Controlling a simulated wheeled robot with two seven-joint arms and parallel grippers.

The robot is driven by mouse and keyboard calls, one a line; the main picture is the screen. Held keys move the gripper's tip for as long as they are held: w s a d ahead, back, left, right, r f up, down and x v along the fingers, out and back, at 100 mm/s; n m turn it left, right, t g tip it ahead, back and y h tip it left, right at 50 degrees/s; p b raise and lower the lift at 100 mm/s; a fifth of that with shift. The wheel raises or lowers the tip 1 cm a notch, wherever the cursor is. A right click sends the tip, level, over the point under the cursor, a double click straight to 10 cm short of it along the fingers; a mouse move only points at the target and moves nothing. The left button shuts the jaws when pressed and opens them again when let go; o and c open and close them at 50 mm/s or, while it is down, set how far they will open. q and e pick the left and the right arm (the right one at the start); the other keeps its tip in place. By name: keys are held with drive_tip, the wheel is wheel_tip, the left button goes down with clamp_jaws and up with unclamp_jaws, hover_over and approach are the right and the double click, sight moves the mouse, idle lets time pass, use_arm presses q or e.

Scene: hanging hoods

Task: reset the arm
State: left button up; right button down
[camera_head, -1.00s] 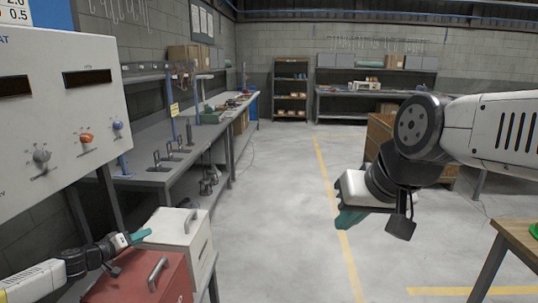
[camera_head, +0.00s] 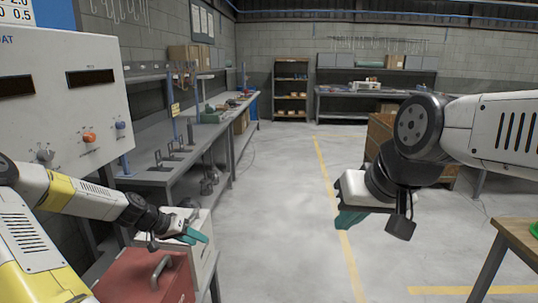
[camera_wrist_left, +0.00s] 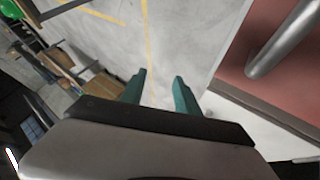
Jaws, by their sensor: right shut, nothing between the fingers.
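My left arm reaches in from the left in the head view. Its left gripper (camera_head: 196,236) has teal fingers and is in front of the white box (camera_head: 205,262), partly covering it. In the left wrist view the left gripper's fingers (camera_wrist_left: 160,88) stand apart with nothing between them, over grey floor. My right gripper (camera_head: 349,219) hangs below its wrist at the right of the head view, with teal fingers pointing down. It is shut and empty, over open floor.
A red box (camera_head: 135,281) with a metal handle stands at bottom left, and it also shows in the left wrist view (camera_wrist_left: 285,75). A white control panel (camera_head: 70,110) with knobs is at left. A workbench (camera_head: 150,176) runs along the left wall. A wooden table (camera_head: 514,241) stands at right. The middle floor is clear.

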use_arm(q)
drive_tip(key=s+d+r+y, duration=0.2)
drive_tip(key=s+d+r, duration=0.3)
drive_tip(key=s+r, duration=0.8)
drive_tip(key=s+d+r+n+t+y, duration=0.1)
drive_tip(key=s+d+r, duration=0.4)
drive_tip(key=s+r, duration=0.9)
drive_tip(key=shift+s+d+r+y, duration=0.2)
drive_tip(key=shift+s+r+y, duration=0.15)
drive_tip(key=shift+y, duration=0.45)
drive_tip(key=shift+a, duration=0.15)
